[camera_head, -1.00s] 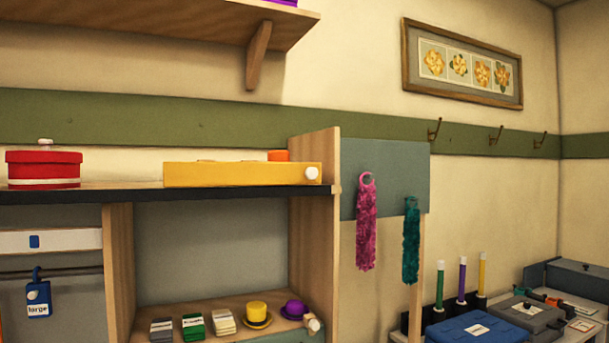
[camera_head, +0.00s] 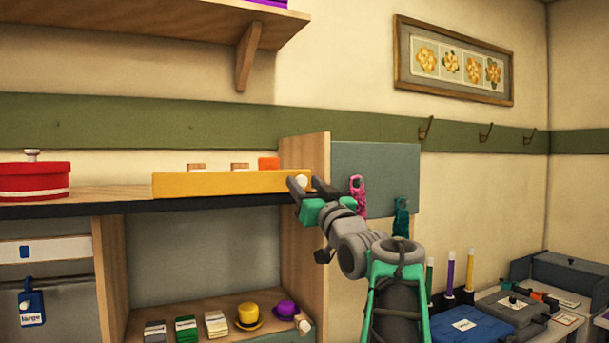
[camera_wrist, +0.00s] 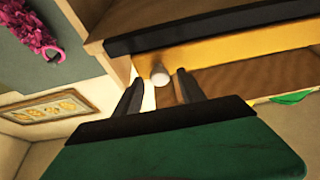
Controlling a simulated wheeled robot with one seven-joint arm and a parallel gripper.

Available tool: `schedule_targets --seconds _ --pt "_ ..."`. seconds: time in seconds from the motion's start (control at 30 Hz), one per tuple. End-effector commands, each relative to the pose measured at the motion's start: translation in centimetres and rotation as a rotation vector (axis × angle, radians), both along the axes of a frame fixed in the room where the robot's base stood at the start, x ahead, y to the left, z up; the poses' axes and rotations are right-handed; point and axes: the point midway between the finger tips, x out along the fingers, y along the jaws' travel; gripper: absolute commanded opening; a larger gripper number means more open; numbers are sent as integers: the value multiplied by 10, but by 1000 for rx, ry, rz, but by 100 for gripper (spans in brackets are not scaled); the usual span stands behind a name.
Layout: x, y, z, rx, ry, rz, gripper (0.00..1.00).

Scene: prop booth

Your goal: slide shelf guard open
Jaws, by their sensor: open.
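The shelf guard is a yellow bar (camera_head: 225,183) along the front edge of the upper shelf, with a white round knob (camera_head: 299,182) at its right end. My gripper (camera_head: 306,187) is open at the knob, its fingers pointing toward the guard. In the wrist view the yellow guard (camera_wrist: 235,50) runs along a black shelf edge, and the white knob (camera_wrist: 159,75) shows ahead of and between the two dark fingertips of my gripper (camera_wrist: 158,88). Whether the fingers touch the knob, I cannot tell. The guard stands in front of several items, partly hiding them.
A wooden side panel (camera_head: 305,160) stands right of the guard. A red round box (camera_head: 35,181) sits at the shelf's left. Pink (camera_head: 358,195) and teal (camera_head: 401,217) boas hang on the right. Small hats and card stacks stand on the lower shelf.

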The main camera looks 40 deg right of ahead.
Motion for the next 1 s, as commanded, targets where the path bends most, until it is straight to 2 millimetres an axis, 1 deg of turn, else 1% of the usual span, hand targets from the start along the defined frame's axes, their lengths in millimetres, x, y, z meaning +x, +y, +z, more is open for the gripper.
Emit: schedule_targets --seconds 0.03,0.1,0.3,0.37,0.87,0.9,1.0 --pt "5 -1 4 0 0 0 47" --pt "8 -2 4 -1 0 0 47" --pt "8 -2 3 -1 0 0 47" --pt "8 -2 3 -1 0 -1 43" --pt "8 -2 3 0 1 -1 2" --pt "8 -2 3 0 1 -1 0" --pt "8 -2 3 0 1 -1 0"
